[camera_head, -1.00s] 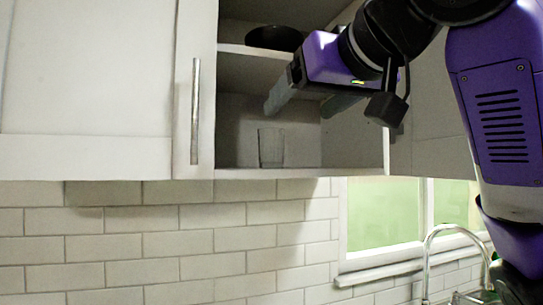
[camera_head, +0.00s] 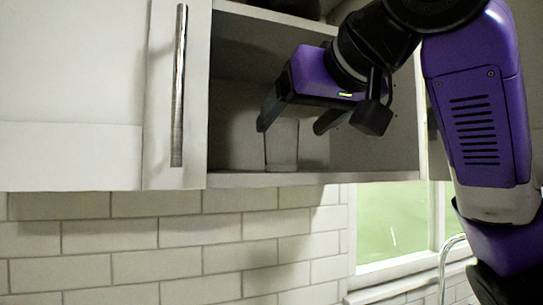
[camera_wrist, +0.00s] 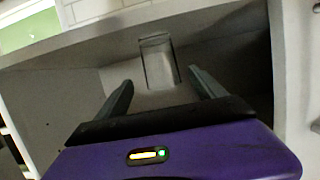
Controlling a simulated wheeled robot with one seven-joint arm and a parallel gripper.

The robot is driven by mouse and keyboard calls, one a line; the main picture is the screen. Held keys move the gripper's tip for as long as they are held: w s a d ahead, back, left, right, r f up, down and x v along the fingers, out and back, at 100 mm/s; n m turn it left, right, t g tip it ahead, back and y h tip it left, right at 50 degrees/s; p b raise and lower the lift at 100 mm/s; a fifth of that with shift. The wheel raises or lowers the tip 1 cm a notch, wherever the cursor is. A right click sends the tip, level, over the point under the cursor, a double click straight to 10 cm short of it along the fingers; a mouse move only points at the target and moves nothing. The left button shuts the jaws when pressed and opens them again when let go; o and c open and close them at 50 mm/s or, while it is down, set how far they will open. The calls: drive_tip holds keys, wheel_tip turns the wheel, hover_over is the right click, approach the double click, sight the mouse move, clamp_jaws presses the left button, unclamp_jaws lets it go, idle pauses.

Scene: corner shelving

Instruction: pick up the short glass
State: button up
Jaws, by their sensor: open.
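The short glass (camera_head: 282,146) is clear and stands upright on the bottom shelf of the open wall cabinet, near its front edge. My gripper (camera_head: 291,128) is open and empty in the cabinet opening, its two fingers pointing down toward the glass. In the head view one finger is left of the glass and the other right of it, near its upper part. In the wrist view the glass (camera_wrist: 158,62) shows between and beyond the two fingertips (camera_wrist: 160,76), apart from them.
The cabinet's bottom board (camera_head: 330,179) lies under the glass. A closed door with a metal handle (camera_head: 179,85) borders the opening on the left. An upper shelf (camera_head: 275,13) is above. White tiles, a window (camera_head: 392,222) and a tap (camera_head: 446,262) are below.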

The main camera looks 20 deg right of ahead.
sight(291, 125)
drive_tip(key=shift+p+x, duration=0.55)
drive_tip(key=shift+x, duration=1.3)
drive_tip(key=shift+p+x, duration=0.85)
drive_tip(key=shift+x, duration=1.55)
drive_tip(key=shift+a+r, duration=0.15)
drive_tip(key=shift+r, duration=0.05)
clamp_jaws()
drive_tip(key=shift+r, duration=0.15)
